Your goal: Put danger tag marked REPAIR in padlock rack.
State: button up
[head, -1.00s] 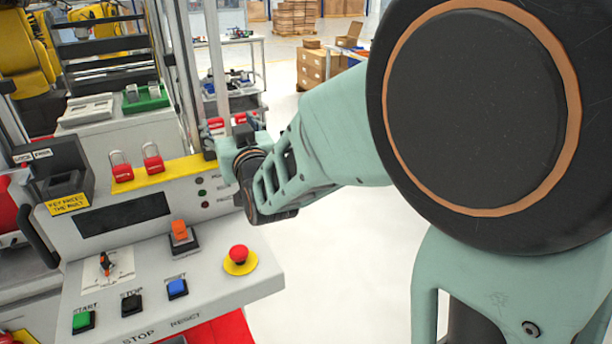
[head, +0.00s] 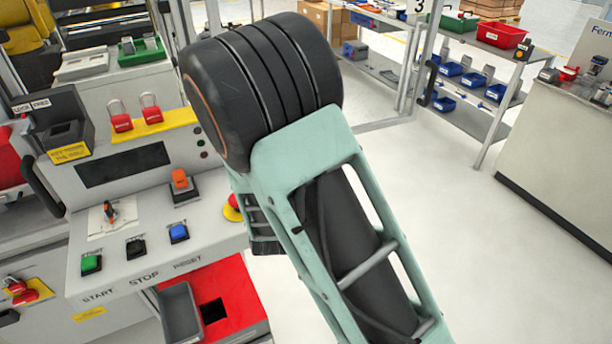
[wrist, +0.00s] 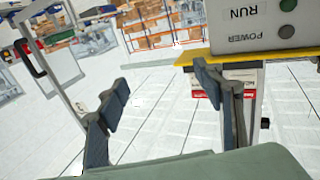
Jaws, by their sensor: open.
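My gripper (wrist: 165,92) is open and empty in the wrist view, its two fingers apart over pale floor. Behind its right finger, below a yellow ledge, a white and red card (wrist: 245,76) shows in part; it may be a danger tag, but I cannot read REPAIR on it. In the head view, a yellow ledge (head: 180,118) on the control panel holds two red padlocks (head: 121,120) (head: 151,112) standing upright; it may be the padlock rack.
The grey console (head: 215,215) has start, stop and reset buttons, an orange switch (head: 180,180) and a partly hidden red emergency button (head: 232,207). A red surface (head: 235,290) with a grey bin lies below. Shelves with blue bins stand at the back right; floor right of the console is clear.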

jog(key=s+d+f+m+h, duration=0.2)
jog(key=s+d+f+h, duration=0.1)
jog(key=d+f, duration=0.4)
jog(key=shift+d+f+m+h, duration=0.2)
jog(key=shift+d+m+h, duration=0.2)
jog(key=shift+h, duration=0.3)
jog(key=shift+a, duration=0.1)
